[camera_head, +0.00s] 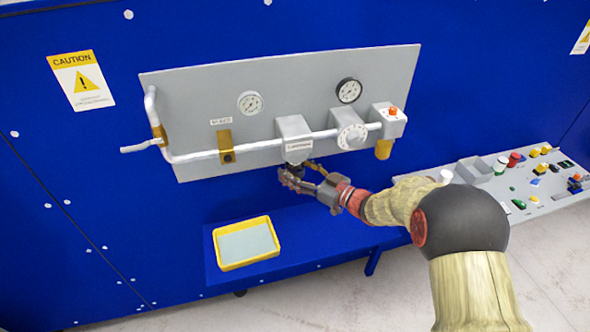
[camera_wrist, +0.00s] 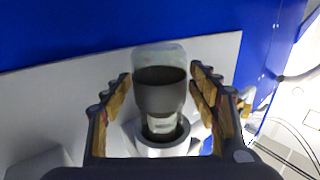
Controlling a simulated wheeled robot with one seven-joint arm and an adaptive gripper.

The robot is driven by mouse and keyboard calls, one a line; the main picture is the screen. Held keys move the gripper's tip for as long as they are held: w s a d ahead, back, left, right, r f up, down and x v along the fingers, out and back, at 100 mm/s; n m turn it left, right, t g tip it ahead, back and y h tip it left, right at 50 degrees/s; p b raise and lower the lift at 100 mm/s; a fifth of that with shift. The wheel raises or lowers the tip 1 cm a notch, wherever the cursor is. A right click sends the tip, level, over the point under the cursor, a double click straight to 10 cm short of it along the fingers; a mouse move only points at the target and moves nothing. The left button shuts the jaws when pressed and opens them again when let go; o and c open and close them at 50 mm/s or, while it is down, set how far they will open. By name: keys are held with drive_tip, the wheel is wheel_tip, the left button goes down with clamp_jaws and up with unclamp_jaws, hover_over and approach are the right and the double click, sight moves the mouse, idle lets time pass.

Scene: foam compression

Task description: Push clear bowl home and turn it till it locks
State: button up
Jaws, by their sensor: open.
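The clear bowl (camera_wrist: 160,55) shows in the wrist view between my two fingers, with a dark grey collar (camera_wrist: 160,95) around it. Beyond the collar a narrower pale part leads to a round grey socket (camera_wrist: 162,146). I cannot tell how far the bowl sits in the socket. My gripper (camera_wrist: 162,88) is open, one finger on each side of the bowl, with small gaps visible. In the head view my gripper (camera_head: 298,178) is just under the grey filter housing (camera_head: 295,130) on the pipe, and it mostly hides the bowl.
A grey panel (camera_head: 200,95) carries the pipe, two gauges, a round dial (camera_head: 351,136) and a box with an orange button (camera_head: 389,118). A yellow tray (camera_head: 230,264) rests on the blue shelf (camera_head: 310,255) below left. A control console (camera_head: 530,180) stands at right.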

idle(0.3)
drive_tip(key=v, duration=1.2)
